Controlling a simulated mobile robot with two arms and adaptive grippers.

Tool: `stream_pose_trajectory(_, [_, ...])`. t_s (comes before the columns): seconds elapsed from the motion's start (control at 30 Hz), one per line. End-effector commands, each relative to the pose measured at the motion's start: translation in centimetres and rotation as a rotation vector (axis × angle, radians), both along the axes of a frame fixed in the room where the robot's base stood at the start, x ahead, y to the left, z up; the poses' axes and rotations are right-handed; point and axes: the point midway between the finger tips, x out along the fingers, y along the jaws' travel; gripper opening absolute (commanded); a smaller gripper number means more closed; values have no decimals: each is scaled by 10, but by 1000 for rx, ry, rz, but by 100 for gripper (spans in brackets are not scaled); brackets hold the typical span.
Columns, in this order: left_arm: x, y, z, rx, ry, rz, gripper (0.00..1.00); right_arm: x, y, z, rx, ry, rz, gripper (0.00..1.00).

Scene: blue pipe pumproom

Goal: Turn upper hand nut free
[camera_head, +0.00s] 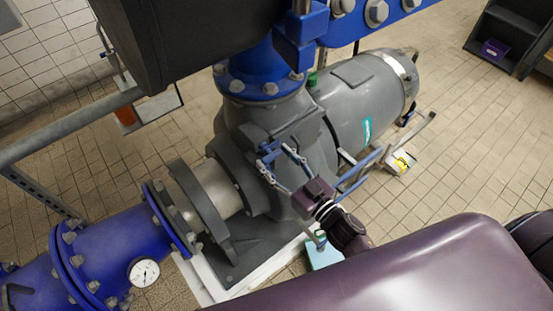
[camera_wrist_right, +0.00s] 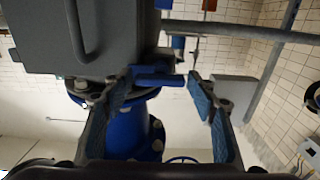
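I cannot pick out the upper hand nut for certain in either view. My right gripper (camera_head: 283,160) is over the grey pump casing (camera_head: 272,128) in the head view, with its fingers spread. In the right wrist view the right gripper (camera_wrist_right: 160,92) shows two blue-padded fingers wide apart. A short blue bar (camera_wrist_right: 160,80) appears between the fingertips, beyond or near them; I cannot tell the depth or whether they touch. The dark grey box (camera_wrist_right: 85,38) is at the upper left there, and it also hangs at the upper left in the head view (camera_head: 185,40). My left gripper is not in view.
Blue flanged pipe (camera_head: 110,245) with a pressure gauge (camera_head: 144,272) lies at lower left. A blue flanged pipe (camera_head: 262,80) rises from the pump. A grey railing (camera_head: 65,128) runs along the left. The grey motor (camera_head: 362,95) lies behind.

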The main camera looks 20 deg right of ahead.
Motion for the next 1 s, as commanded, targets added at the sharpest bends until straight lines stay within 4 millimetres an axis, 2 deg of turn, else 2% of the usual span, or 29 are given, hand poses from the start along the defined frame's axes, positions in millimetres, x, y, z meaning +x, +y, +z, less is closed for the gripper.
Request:
stream_pose_trajectory(0.03, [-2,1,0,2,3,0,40,0,0,0,0,0,0,45])
stream_pose_trajectory(0.2, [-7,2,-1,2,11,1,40,0,0,0,0,0,0,26])
stream_pose_trajectory(0.27, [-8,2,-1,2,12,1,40,0,0,0,0,0,0,22])
stream_pose_trajectory(0.63, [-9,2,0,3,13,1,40,0,0,0,-68,-25,0,22])
stream_pose_trajectory(1.0, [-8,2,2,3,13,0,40,0,0,0,-344,-125,0,22])
